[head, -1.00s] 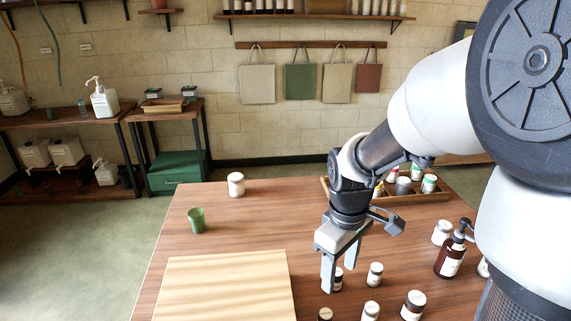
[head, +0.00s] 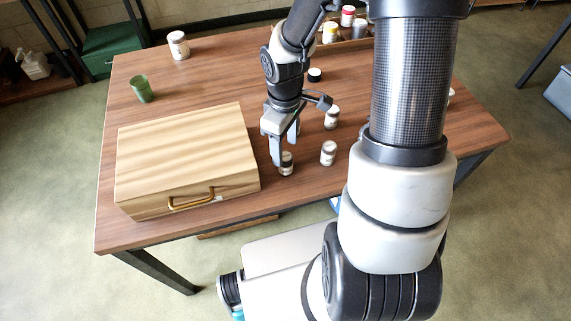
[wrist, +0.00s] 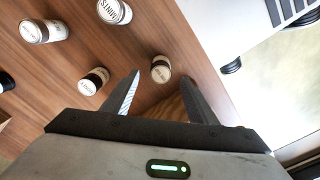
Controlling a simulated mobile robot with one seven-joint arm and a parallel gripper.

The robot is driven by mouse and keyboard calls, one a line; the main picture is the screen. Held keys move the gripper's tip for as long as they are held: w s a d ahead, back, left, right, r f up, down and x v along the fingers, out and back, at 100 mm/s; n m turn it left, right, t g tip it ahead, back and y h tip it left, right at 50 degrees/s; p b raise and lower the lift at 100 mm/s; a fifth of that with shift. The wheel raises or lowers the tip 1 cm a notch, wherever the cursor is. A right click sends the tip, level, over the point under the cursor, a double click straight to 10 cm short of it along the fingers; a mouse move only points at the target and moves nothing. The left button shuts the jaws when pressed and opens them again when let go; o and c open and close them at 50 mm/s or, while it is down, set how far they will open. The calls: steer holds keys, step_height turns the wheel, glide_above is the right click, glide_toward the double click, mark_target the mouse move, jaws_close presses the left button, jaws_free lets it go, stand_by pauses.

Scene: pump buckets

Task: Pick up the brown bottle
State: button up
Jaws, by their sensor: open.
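The brown pump bottle shows in neither view now; my arm covers the right part of the table in the head view. My gripper (head: 284,152) is open and empty, pointing down over the table's front half. A small jar with a pale lid (head: 286,168) stands at its fingertips. In the wrist view a white-lidded jar (wrist: 160,69) appears between the tips of my gripper (wrist: 160,78); I cannot tell whether they touch it.
More small jars stand close by, one to the right (head: 328,153) and one behind (head: 331,118). A wooden case (head: 185,155) lies left of my gripper. A green cup (head: 142,89) and a white jar (head: 178,45) stand farther back on the table (head: 225,80).

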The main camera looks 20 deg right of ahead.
mark_target(285, 156)
step_height(285, 156, down, 5)
steer(key=shift+s+f+b, duration=0.1)
steer(key=shift+f+b, duration=0.05)
steer(key=shift+b, duration=0.5)
steer(key=c, duration=1.2)
